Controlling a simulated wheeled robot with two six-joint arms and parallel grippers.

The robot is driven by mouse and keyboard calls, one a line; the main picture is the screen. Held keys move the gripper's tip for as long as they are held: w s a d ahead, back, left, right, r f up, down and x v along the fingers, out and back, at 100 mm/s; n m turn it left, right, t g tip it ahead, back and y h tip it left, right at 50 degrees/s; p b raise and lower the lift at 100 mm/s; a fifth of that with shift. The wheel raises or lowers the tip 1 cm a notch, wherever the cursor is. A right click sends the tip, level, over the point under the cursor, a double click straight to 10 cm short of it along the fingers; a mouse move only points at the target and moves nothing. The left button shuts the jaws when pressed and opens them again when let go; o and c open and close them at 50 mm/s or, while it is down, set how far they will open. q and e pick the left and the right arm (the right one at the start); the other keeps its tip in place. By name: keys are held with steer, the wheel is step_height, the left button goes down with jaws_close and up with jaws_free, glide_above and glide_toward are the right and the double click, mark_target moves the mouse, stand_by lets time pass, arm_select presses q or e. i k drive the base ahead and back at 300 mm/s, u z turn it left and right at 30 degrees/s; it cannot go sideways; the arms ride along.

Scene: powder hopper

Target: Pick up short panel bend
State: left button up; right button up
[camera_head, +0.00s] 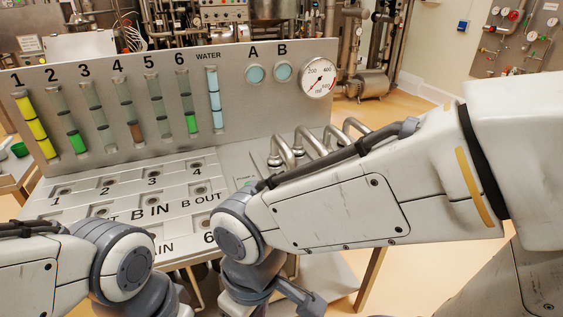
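Several shiny metal panel bends, curved like hooks or U-shapes, stand in a row at the right end of the sloped metal panel (222,182). The nearest bend (283,152) is at the left of the row, and others (312,140) stand behind it to the right. My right forearm covers their lower parts, and I cannot tell which one is the short bend. My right arm reaches in from the right, with its wrist in front of the panel's front edge. My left arm's wrist is at the lower left.
An upright board (110,105) behind the panel carries numbered sight tubes, a WATER tube (215,95), two round windows A (256,75) and B, and a dial gauge (318,79). Labelled ports cover the panel. A green container (19,149) is at far left. Open floor lies right.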

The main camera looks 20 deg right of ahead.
mark_target(274, 161)
steer(key=z, duration=0.65)
steer(key=i, duration=0.8)
steer(key=u, duration=0.1)
